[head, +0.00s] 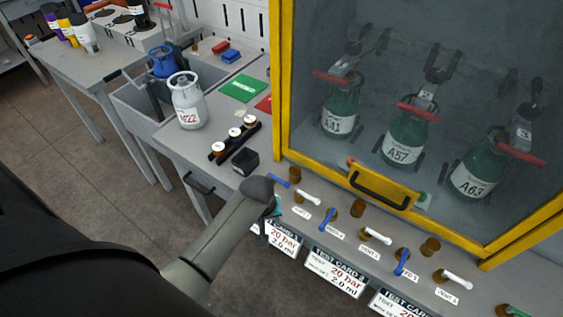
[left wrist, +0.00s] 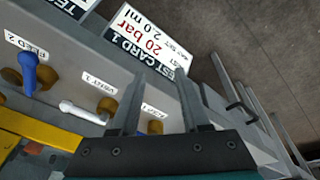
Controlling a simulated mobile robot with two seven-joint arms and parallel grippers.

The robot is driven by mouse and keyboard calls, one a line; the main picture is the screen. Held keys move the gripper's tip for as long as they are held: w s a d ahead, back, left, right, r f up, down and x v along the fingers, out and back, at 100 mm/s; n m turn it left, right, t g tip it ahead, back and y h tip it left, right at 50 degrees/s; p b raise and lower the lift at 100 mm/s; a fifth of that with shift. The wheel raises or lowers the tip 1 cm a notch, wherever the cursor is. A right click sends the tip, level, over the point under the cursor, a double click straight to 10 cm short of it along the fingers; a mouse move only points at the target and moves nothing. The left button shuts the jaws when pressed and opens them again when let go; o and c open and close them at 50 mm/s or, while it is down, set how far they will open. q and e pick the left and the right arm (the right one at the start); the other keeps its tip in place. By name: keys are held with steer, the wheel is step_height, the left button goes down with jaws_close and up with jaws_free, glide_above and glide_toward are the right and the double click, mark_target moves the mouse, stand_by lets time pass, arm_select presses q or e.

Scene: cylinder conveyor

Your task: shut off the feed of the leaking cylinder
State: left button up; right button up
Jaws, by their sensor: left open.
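Behind the glass of a yellow-framed cabinet (head: 277,80) stand three green cylinders, A41 (head: 341,112), A57 (head: 406,140) and A63 (head: 475,175). No leak can be made out. Blue feed handles (head: 280,181), (head: 327,220), (head: 402,262) and white vent handles (head: 307,196), (head: 377,236), (head: 458,279) alternate along the front ledge. My left gripper (head: 270,222) is at the ledge's left end, by the first feed valve. In the left wrist view its open fingers (left wrist: 158,98) flank the partly hidden first feed label and valve. The feed 2 handle (left wrist: 29,72) and vent 1 handle (left wrist: 82,113) are clear of it.
Test cards (head: 335,273) hang below the ledge. To the left, a grey bench (head: 190,142) holds a white M22 cylinder (head: 188,104), a rack of small caps (head: 234,140) and a black box (head: 245,161). A yellow-plated cabinet handle (head: 380,188) sits above the valves.

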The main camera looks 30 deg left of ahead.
arm_select(q)
steer(key=w+a+r+n+p, duration=0.15)
steer(key=w+r+n, duration=0.25)
steer(key=r, duration=0.5)
steer(key=w+a+r+n+p, duration=0.1)
steer(key=w+r+n+p, duration=0.2)
steer(key=w+r+n, duration=0.35)
arm_select(e)
step_height(320, 180, up, 6)
steer(key=s+a, duration=0.1)
steer(key=s, duration=0.1)
arm_select(q)
steer(key=m+h+b, duration=0.1)
steer(key=b, duration=0.4)
glide_toward(282, 181)
steer(key=x, duration=0.8)
arm_select(e)
steer(key=f, duration=0.5)
steer(key=shift+w+f, duration=0.2)
steer(key=shift+f, duration=0.15)
arm_select(q)
steer(key=shift+r, duration=0.1)
jaws_close()
